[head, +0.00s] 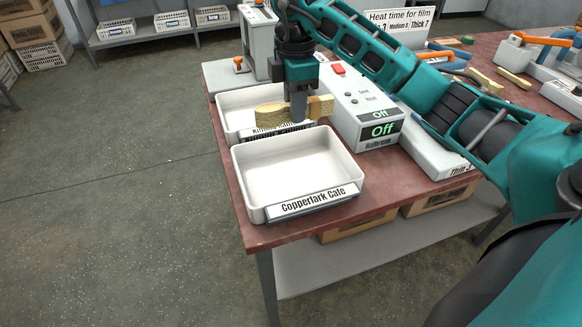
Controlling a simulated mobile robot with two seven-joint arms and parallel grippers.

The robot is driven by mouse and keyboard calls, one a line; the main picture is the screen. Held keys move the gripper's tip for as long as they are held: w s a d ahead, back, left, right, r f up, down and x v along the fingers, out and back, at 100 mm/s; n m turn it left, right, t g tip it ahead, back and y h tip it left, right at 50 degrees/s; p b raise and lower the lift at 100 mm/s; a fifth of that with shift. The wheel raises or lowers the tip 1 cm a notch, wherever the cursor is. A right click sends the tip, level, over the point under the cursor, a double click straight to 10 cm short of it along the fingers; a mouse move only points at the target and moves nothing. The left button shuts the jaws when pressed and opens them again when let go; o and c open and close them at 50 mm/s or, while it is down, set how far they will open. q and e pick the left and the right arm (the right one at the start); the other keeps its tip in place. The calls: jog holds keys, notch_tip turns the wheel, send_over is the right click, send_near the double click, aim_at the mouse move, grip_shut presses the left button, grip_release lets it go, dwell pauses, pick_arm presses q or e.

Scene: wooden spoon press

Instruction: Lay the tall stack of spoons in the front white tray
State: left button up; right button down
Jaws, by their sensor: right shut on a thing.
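My right gripper (299,112) is shut on a stack of pale wooden spoons (269,115). The stack lies roughly level across the fingers, with its broad layered end to the left. In the picture it overlaps the near part of the back white tray (229,100) and its label, apparently held above them; the exact height is hard to tell. The front white tray (246,178), labelled "Coppertark Cafe", stands nearer and is empty. My left gripper is not in view.
A grey box with an "Off" display (360,108) stands right of the trays. A grey press (259,42) stands behind them. Loose spoons (485,80) and orange-handled devices (535,62) are at the right. The red tabletop (230,183) ends just left of the trays.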

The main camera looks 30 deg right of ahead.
send_over(294, 177)
notch_tip(294, 177, down, 12)
jog(key=shift+r+b, duration=0.15)
jog(key=shift+b, duration=0.2)
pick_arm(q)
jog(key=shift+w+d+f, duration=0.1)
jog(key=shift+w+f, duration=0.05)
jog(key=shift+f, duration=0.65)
pick_arm(e)
jog(key=shift+f, duration=2.3)
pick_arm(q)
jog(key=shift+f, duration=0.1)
pick_arm(e)
jog(key=shift+f, duration=0.1)
jog(key=c, duration=1)
grip_release()
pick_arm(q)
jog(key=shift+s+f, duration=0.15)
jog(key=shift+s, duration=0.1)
pick_arm(e)
jog(key=shift+r, duration=0.35)
notch_tip(294, 177, up, 12)
jog(key=shift+f, duration=0.2)
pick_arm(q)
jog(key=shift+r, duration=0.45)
